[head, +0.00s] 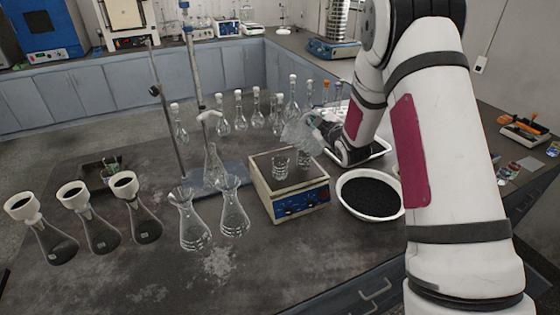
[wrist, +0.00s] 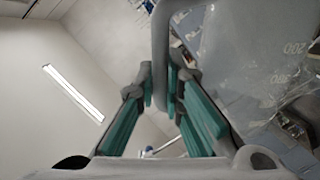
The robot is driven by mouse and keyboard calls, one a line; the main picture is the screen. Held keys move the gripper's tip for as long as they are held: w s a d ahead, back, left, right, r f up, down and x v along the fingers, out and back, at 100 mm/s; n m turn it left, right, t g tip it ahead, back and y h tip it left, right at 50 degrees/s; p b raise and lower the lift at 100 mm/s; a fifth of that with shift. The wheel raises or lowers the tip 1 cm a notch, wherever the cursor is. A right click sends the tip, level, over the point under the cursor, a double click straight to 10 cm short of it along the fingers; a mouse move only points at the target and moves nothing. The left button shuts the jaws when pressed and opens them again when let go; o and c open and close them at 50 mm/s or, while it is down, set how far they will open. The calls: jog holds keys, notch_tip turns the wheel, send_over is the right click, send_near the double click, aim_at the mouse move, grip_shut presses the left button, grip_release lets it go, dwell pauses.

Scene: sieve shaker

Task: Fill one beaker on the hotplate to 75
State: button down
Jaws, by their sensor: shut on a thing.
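The hotplate (head: 290,205), a cream box with a blue front, stands on the dark table. Two small clear beakers stand on its top: one at the left (head: 280,168) and one at the right (head: 304,160). My gripper (head: 326,136) is shut on the handle of a clear jug (head: 300,131), held above the right beaker. The jug looks tilted to the left. In the wrist view the grey handle passes between the teal finger pads, and the jug wall (wrist: 265,60) shows 200 marks. I cannot make out any liquid level or stream.
A white basin of black grains (head: 370,196) is right of the hotplate, with a white tray (head: 372,146) behind. Two empty flasks (head: 234,208) stand close at left. Several stoppered flasks (head: 240,112) stand behind. Three flasks with funnels (head: 90,225) are far left.

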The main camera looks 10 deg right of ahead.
jog(key=shift+a+n, duration=0.5)
jog(key=shift+n, duration=0.1)
dwell(3.0)
jog(key=shift+d+m, duration=0.3)
jog(key=shift+d, duration=0.1)
jog(key=shift+s+d+r+m, duration=0.1)
jog(key=shift+d+r+m, duration=0.1)
jog(key=shift+d+m, duration=0.6)
jog(key=shift+d+m+y, duration=0.3)
jog(key=shift+m, duration=0.2)
jog(key=shift+a+f, duration=0.15)
jog(key=shift+d+f+m, duration=0.1)
jog(key=shift+d+m, duration=0.4)
jog(key=d+f+m+t+y, duration=0.1)
jog(key=d+f+m, duration=0.4)
jog(key=d+m, duration=0.1)
jog(key=shift+s+d+m+t+b, duration=0.2)
jog(key=shift+m+t+b, duration=0.1)
jog(key=shift+m+b, duration=0.1)
